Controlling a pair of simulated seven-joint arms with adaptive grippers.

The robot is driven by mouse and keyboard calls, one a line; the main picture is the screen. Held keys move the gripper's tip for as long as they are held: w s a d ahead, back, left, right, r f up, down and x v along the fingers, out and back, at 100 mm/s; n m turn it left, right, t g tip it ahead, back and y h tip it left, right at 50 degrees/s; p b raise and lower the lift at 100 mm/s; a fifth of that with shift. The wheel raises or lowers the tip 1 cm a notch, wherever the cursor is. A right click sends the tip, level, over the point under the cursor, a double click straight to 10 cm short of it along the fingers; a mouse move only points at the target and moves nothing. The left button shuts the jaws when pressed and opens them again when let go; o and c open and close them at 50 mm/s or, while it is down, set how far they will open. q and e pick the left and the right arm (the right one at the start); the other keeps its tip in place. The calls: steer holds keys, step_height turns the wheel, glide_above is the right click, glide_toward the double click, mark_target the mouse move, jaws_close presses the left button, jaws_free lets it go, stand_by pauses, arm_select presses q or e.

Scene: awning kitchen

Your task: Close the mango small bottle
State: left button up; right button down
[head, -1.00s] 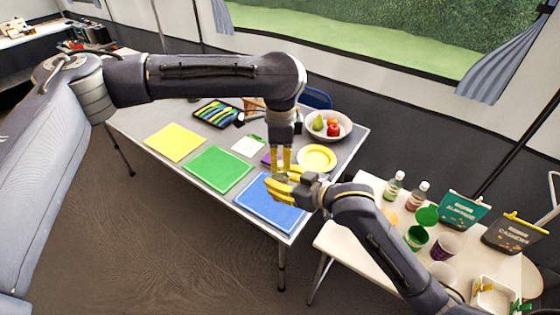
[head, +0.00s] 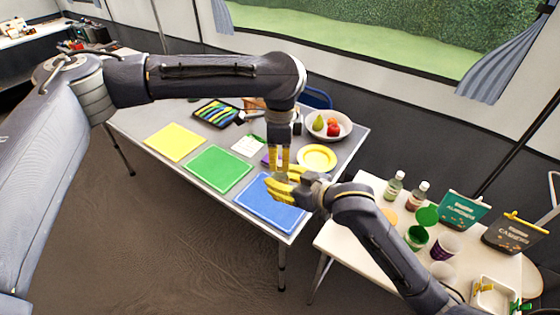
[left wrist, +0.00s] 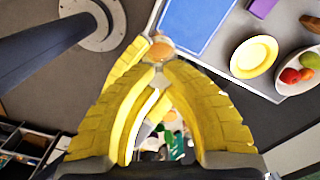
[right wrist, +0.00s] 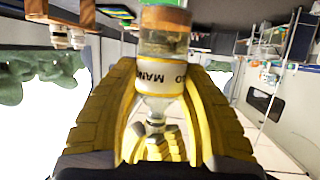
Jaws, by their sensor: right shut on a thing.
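The mango small bottle (right wrist: 157,75) is clear glass with a yellow and white label, and it is between the fingers of my right gripper (right wrist: 162,75). A brown round end (right wrist: 165,17) shows on it in the right wrist view. In the left wrist view a brown round piece (left wrist: 160,47) shows just beyond the tips of my left gripper (left wrist: 161,70). In the head view my left gripper (head: 280,168) points down just above my right gripper (head: 280,190). I cannot tell whether the left fingers touch the brown piece, or whether it is apart from the bottle.
Below are the grey table with a blue mat (head: 270,212), a green mat (head: 219,169), a yellow plate (head: 317,157) and a fruit bowl (head: 342,128). The white table at right holds bottles (head: 394,186), cups (head: 446,246) and bags (head: 464,208). My grippers are close together.

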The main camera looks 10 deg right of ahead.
arm_select(q)
steer(key=o, duration=0.6)
steer(key=shift+o, duration=0.2)
steer(key=shift+r, duration=2.25)
